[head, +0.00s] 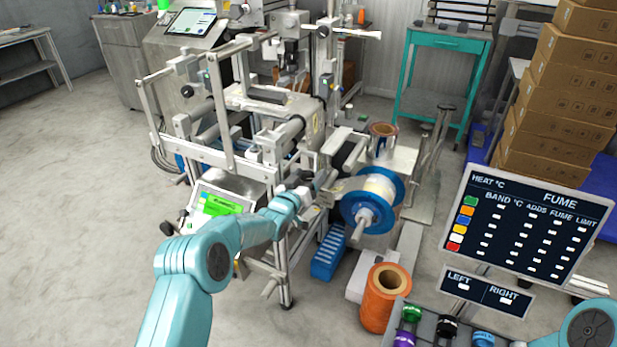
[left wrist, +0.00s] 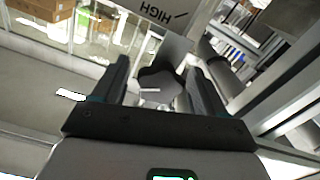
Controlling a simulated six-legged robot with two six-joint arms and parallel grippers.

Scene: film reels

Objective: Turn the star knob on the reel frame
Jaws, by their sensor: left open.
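The star knob (left wrist: 158,86) is dark, with rounded lobes, and shows in the left wrist view between the two fingers of my left gripper (left wrist: 160,75). The fingers are open on either side of it, and I see gaps rather than a grip. In the head view my left gripper (head: 306,193) is at the front of the reel frame (head: 225,150), left of the blue reel (head: 372,200); the knob is too small and hidden there to make out. My right gripper is out of view; only part of my right arm shows at the lower right.
An orange spool (head: 384,300) and a blue bin (head: 328,252) stand below the reel. A dark sign board (head: 525,225) and a tray of colored rolls are at the right. The floor at left is clear.

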